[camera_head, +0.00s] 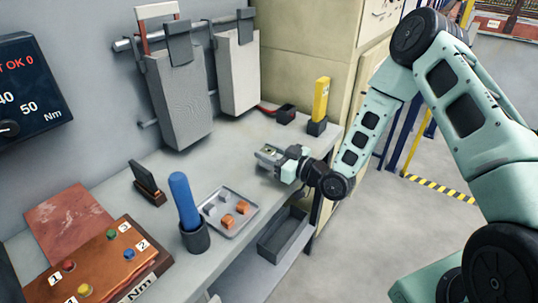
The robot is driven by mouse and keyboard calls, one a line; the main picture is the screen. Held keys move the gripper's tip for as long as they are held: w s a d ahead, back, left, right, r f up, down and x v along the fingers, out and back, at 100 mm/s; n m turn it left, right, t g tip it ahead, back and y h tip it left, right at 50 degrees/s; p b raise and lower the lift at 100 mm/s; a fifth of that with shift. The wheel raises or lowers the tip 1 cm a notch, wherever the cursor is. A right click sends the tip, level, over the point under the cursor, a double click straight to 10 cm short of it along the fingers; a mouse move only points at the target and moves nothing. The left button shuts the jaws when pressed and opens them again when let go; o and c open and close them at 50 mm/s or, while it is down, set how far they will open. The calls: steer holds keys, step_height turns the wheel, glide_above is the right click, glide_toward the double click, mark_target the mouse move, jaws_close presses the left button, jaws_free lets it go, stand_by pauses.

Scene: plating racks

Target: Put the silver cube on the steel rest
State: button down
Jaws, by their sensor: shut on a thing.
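My gripper (266,156) is above the right part of the bench, to the right of and behind the tray. It is shut on a small grey thing, which looks like the silver cube; the jaws hide most of it. A shallow grey tray (250,219) on the bench holds small grey pieces (209,208) and orange pieces (228,221). I cannot pick out the steel rest for certain; the gripper and wrist cover part of the bench.
A blue-handled tool stands in a dark cup (196,239), left of the tray. A dark block (147,184) is behind it. A yellow object (321,98) stands in a holder at the back right, near a small dark box (286,114). A grey bin (283,235) sits below the bench edge.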

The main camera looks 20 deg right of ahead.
steer(key=shift+f, duration=0.55)
steer(key=shift+f, duration=0.2)
steer(key=c, duration=0.9)
jaws_free()
steer(key=shift+r, duration=0.1)
